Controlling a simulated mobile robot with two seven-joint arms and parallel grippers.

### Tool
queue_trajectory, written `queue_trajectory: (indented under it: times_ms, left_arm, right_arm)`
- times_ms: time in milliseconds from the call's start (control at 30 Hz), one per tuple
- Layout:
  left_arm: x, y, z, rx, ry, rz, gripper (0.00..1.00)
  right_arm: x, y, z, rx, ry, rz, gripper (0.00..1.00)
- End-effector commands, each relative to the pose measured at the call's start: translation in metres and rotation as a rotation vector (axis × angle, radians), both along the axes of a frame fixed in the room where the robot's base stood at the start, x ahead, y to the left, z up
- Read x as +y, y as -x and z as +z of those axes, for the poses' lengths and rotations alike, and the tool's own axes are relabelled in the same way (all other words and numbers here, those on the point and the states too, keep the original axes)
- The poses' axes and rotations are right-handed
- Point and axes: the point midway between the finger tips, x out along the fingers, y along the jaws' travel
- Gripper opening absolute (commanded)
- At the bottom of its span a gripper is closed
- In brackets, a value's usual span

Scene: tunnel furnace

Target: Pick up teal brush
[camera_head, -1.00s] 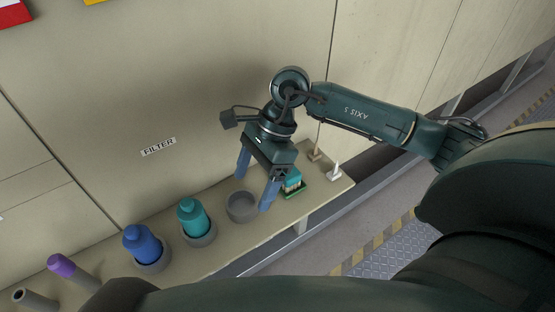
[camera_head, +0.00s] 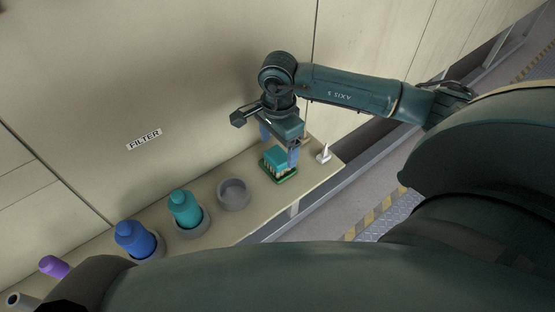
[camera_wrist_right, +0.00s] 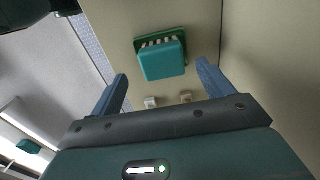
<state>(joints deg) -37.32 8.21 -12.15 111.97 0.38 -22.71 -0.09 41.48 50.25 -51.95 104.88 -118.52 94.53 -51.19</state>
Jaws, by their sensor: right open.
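The teal brush (camera_head: 276,157), a teal block with pale bristles, sits on a small green tray (camera_head: 283,179) near the right end of the shelf. My right gripper (camera_head: 279,146) is open beside and above the brush, with one blue finger on the wall side and the other toward the front right. In the right wrist view the brush (camera_wrist_right: 163,63) lies ahead, between the directions of the two open fingers (camera_wrist_right: 162,72), with nothing between them. The green tray (camera_wrist_right: 140,43) shows behind it. My left gripper is not in view.
A small white piece (camera_head: 323,154) stands right of the tray. The wall rises close behind.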

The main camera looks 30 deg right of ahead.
Motion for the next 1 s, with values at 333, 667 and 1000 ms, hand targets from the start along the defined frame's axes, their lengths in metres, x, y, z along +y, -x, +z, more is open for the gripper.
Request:
queue_trajectory:
  times_ms: [333,667,1000]
  left_arm:
    - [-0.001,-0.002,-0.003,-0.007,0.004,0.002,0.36]
    - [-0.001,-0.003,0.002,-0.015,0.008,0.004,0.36]
    - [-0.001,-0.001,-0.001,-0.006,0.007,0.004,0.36]
  right_arm:
    - [0.0,-0.003,-0.045,0.001,0.0,0.0,0.8]
    - [0.0,-0.003,-0.044,0.0,0.0,0.0,0.69]
    - [0.0,-0.003,-0.044,0.0,0.0,0.0,0.41]
